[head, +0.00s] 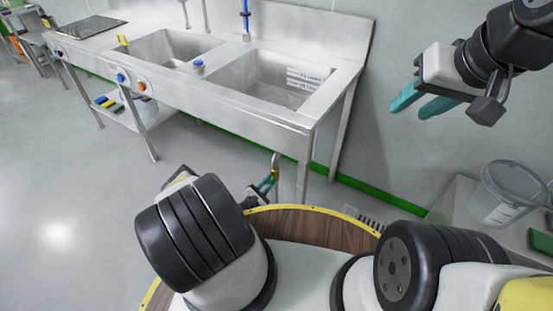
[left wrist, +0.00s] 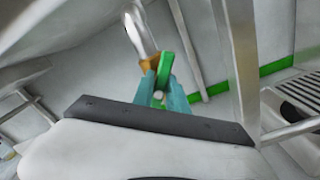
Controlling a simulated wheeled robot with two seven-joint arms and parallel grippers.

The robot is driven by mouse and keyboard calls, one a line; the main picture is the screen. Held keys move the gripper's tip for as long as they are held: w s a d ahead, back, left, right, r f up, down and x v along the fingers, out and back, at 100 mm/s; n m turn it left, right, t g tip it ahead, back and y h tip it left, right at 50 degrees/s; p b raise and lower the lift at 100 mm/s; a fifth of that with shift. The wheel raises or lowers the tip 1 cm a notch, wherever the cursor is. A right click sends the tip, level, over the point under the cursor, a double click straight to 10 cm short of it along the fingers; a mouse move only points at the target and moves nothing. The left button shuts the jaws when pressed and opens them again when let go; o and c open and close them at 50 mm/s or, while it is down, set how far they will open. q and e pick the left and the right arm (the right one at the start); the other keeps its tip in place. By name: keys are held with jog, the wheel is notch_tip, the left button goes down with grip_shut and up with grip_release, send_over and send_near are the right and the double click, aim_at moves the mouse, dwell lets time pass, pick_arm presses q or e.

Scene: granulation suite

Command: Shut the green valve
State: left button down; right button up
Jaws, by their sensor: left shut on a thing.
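The green valve (left wrist: 166,66) has a lever handle and sits by a brass fitting on a metal pipe (left wrist: 139,30). In the left wrist view, my left gripper (left wrist: 161,84) has its teal fingers on both sides of the green handle, shut on it. In the head view, my left gripper (head: 268,182) is small beneath the sink's front edge, at the pipe (head: 275,160), partly hidden by my arm. My right gripper (head: 412,108) hangs at the upper right, its two teal fingers apart and empty.
A steel double sink (head: 310,116) stands just beyond the valve, with a leg (head: 302,183) close to its right. A floor drain grate (head: 370,222) lies to the right. A clear bucket (head: 510,190) stands at the right. The floor at left is free.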

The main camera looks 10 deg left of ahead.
pick_arm(q)
jog(key=m, duration=0.5)
jog(key=shift+s+d+f+m, duration=0.1)
jog(key=shift+d+f+m, duration=0.1)
jog(key=shift+m, duration=0.1)
jog(key=m, duration=0.4)
jog(key=shift+f+m, duration=0.15)
jog(key=shift+m, duration=0.15)
dwell(0.3)
jog(key=c, duration=1.3)
grip_release()
jog(key=v, duration=0.7)
jog(key=shift+s+a, duration=0.15)
jog(key=shift+s, duration=0.2)
